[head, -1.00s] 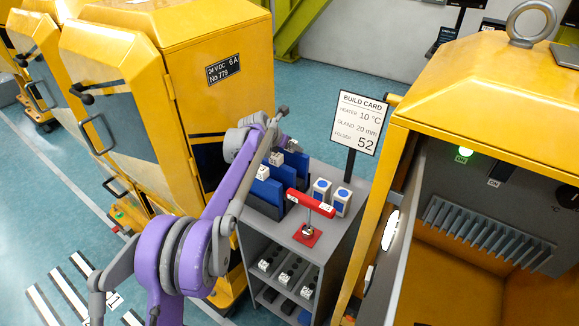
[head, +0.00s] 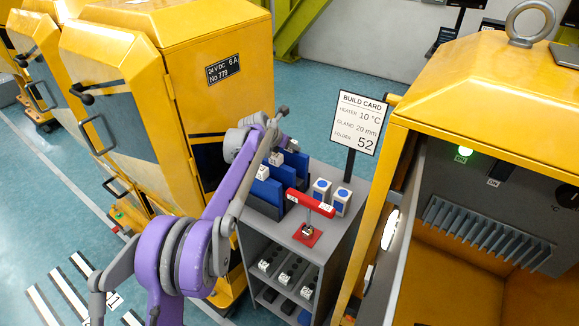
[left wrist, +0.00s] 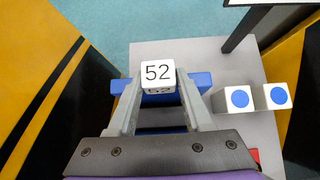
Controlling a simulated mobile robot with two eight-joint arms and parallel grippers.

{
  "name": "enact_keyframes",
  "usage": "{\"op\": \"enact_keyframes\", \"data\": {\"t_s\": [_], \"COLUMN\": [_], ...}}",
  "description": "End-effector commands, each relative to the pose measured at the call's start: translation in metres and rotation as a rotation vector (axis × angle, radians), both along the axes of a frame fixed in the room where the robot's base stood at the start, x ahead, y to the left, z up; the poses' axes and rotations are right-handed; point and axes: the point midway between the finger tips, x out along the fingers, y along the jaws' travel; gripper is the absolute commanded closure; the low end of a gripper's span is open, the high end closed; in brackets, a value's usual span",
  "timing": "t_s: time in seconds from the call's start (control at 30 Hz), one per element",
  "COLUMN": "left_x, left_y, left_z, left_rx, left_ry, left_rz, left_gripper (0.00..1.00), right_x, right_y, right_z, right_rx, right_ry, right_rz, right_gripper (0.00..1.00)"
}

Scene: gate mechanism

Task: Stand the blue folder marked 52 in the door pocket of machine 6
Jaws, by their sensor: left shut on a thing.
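The blue folder marked 52 (left wrist: 203,82) stands on the grey cabinet top, its white tab (left wrist: 158,72) facing up in the left wrist view. My left gripper (left wrist: 158,88) is shut on this tab, one finger on each side. In the head view my left gripper (head: 284,139) is at the far end of the row of blue folders (head: 268,190), partly hidden by my purple arm. The folder's lower part is hidden. I cannot read a machine number 6 or make out a door pocket. My right gripper is not in view.
A red bar (head: 311,203) on a red base and white blocks with blue dots (head: 341,200) stand near the folders. The build card (head: 360,122) rises behind. Yellow machines stand left (head: 225,110) and right (head: 470,75); the right one is open.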

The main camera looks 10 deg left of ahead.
Motion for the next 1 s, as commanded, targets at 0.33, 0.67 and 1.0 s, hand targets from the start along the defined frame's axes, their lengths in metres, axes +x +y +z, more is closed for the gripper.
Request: {"op": "enact_keyframes", "data": {"t_s": [0.33, 0.67, 1.0], "left_x": [-0.004, -0.003, -0.002], "left_y": [-0.001, -0.001, -0.001], "left_z": [-0.014, -0.006, 0.035], "left_rx": [0.012, 0.012, 0.008], "left_ry": [0.02, 0.018, 0.012], "left_rz": [-0.013, -0.013, -0.011], "left_gripper": [1.0, 1.0, 1.0], "right_x": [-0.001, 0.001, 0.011], "right_y": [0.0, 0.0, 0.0], "right_z": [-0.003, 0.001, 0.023], "right_rx": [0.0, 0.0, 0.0], "right_ry": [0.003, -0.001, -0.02], "right_rz": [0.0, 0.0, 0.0], "right_gripper": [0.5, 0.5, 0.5]}}
